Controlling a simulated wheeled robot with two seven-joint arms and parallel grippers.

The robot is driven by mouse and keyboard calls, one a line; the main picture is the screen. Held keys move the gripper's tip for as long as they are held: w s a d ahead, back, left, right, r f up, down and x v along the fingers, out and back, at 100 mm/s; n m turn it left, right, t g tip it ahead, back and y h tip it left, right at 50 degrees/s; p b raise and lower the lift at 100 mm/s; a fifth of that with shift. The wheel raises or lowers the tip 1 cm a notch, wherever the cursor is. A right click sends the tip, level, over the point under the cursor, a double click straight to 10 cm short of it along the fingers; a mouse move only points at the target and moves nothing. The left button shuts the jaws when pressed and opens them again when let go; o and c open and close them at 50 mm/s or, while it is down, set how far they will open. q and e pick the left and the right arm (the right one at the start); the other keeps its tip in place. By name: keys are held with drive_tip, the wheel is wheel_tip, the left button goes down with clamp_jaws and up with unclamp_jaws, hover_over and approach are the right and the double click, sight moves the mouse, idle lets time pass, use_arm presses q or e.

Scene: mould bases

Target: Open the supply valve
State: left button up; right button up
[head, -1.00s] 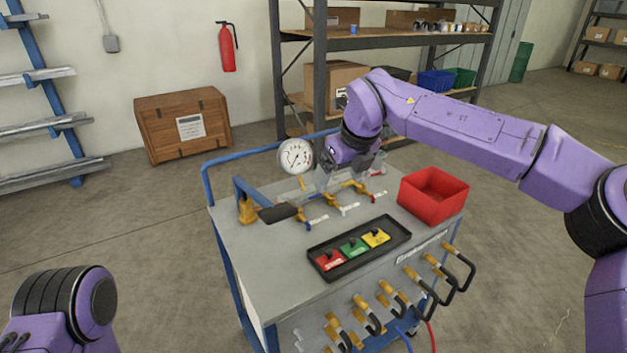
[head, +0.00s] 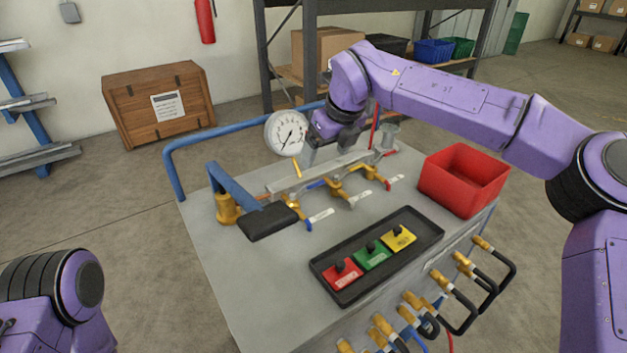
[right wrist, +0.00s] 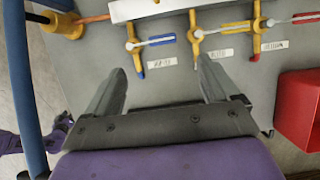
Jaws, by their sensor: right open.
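The levers lie crosswise to the outlets in the right wrist view. My right gripper (right wrist: 158,88) is open and empty, its fingers apart and pointing at the valve row. My left gripper is out of view.
A round gauge (head: 287,133) stands left of my right gripper. A blue lever arm with a black pad (head: 268,222) is at the left. A black tray (head: 330,288) holds red, green and yellow tagged blocks. A red bin (head: 463,181) stands at the right; hoses hang in front.

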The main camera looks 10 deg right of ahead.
sight(314, 183)
drive_tip(key=p+x, duration=0.1)
drive_tip(key=x, duration=0.9)
drive_tip(key=shift+f, duration=0.15)
